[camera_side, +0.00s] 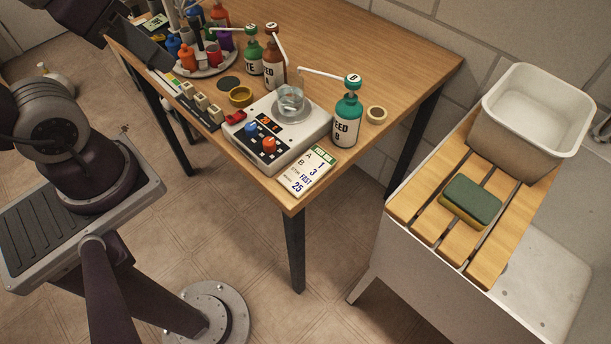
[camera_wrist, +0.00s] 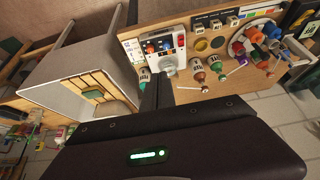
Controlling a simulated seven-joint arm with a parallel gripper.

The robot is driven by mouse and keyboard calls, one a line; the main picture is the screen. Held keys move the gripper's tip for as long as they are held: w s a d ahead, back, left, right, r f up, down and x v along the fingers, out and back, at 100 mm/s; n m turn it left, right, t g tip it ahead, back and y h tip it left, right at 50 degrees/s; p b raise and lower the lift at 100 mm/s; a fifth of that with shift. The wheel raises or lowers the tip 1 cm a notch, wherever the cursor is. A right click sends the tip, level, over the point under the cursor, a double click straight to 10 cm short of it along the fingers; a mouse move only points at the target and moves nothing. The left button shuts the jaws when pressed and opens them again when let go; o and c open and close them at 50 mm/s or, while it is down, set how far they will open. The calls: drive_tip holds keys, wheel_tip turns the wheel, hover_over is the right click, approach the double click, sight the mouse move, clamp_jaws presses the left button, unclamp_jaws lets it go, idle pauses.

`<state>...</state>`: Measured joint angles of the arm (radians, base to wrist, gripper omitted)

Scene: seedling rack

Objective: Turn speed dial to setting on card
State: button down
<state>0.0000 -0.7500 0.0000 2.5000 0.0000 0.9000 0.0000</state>
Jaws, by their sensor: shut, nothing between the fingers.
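The white stirrer (camera_side: 281,152) stands near the table's front corner, with a blue dial (camera_side: 249,129) and an orange dial (camera_side: 268,145) on its dark front panel. Which is the speed dial cannot be read. A glass beaker (camera_side: 291,101) stands on its round plate. The card (camera_side: 307,172) beside it shows A 1, B 3, a line with FAST, and 25. The wrist view also shows the stirrer (camera_wrist: 178,40), blue dial (camera_wrist: 150,48) and orange dial (camera_wrist: 166,45). My gripper (camera_wrist: 157,80) is shut and empty, apart from the dials.
Pump bottles in teal (camera_side: 346,122), brown (camera_side: 273,70) and green (camera_side: 253,54) stand around the stirrer. A round rack of coloured bottles (camera_side: 214,67) is at the far left. A sink with a slatted board (camera_side: 432,208), sponge (camera_side: 472,200) and white basin (camera_side: 520,140) is at right.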

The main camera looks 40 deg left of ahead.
drive_tip(key=c, duration=2.2)
unclamp_jaws()
drive_tip(key=c, duration=1.8)
unclamp_jaws()
drive_tip(key=shift+w, duration=0.1)
drive_tip(key=o, duration=0.6)
drive_tip(key=w, duration=0.1)
drive_tip(key=w+f+n+g, duration=0.1)
drive_tip(key=w+a+n+g+y, duration=0.1)
drive_tip(key=w, duration=0.1)
drive_tip(key=shift+a+f, duration=0.1)
drive_tip(key=shift+f, duration=0.2)
drive_tip(key=n+g+h, duration=0.4)
drive_tip(key=n+g, duration=0.3)
approach(251, 125)
drive_tip(key=f, duration=0.2)
drive_tip(key=x, duration=0.7)
drive_tip(key=shift+s+d+r, duration=0.2)
drive_tip(key=shift+s+d, duration=0.05)
drive_tip(key=shift+s, duration=0.1)
clamp_jaws()
